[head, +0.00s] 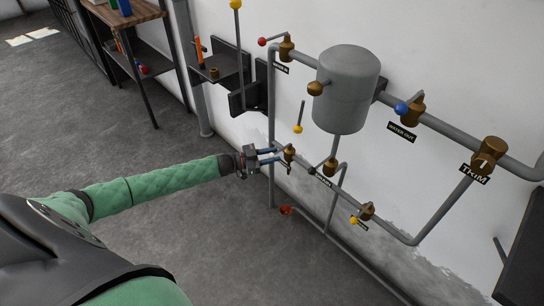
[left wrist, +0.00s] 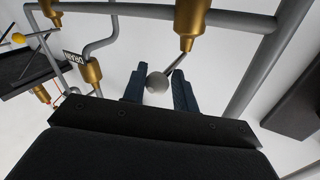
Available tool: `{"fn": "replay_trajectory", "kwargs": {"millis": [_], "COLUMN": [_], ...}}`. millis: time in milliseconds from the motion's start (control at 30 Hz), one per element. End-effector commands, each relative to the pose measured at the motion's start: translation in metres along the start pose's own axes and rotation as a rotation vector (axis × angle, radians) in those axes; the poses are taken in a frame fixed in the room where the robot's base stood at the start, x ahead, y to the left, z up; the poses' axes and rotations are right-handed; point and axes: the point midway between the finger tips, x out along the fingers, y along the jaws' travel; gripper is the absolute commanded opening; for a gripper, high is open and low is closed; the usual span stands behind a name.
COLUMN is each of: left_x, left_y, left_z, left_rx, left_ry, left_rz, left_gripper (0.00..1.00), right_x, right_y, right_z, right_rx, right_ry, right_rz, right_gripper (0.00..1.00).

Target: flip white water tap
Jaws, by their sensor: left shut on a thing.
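The white water tap is a brass valve (head: 288,153) on the lower grey pipe. It shows closer in the left wrist view (left wrist: 192,20), where a thin lever runs from it to a white ball knob (left wrist: 157,83). My left gripper (head: 268,156) reaches in from the left beside the valve. In the left wrist view its two dark blue fingers (left wrist: 158,92) stand on either side of the white knob and are shut on it. My right gripper is not in view.
A grey tank (head: 345,88) stands above on the wall. Other taps have a red knob (head: 262,42), a blue knob (head: 401,109) and a yellow knob (head: 353,220). A brass TRIM dial (head: 487,155) is at the right. A shelf unit (head: 140,40) stands back left; the floor left is clear.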

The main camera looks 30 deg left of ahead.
Motion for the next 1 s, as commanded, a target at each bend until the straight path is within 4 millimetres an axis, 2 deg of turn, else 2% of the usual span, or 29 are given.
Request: {"fn": "replay_trajectory", "kwargs": {"millis": [433,467,567,600,867,1000], "left_x": [0.001,0.001,0.000,0.000,-0.001,-0.011], "left_y": [-0.006,-0.006,-0.006,-0.005,-0.004,-0.003], "left_z": [-0.003,-0.003,-0.003,-0.002,-0.001,0.000], "left_rx": [0.004,0.004,0.004,0.004,0.003,0.002], "left_ry": [0.001,0.001,0.001,0.001,-0.001,-0.003], "left_rz": [-0.007,-0.007,-0.007,-0.006,-0.005,-0.004], "left_gripper": [0.00,0.30,0.50,0.52,0.52,0.52], "right_x": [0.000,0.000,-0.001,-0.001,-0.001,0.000], "right_y": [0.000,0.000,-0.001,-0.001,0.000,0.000], "right_z": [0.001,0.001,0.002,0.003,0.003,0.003], "right_rx": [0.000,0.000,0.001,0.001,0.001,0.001], "right_ry": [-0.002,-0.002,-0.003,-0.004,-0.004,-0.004], "right_rz": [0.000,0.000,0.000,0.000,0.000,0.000], "right_gripper": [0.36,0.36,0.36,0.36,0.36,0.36]}}
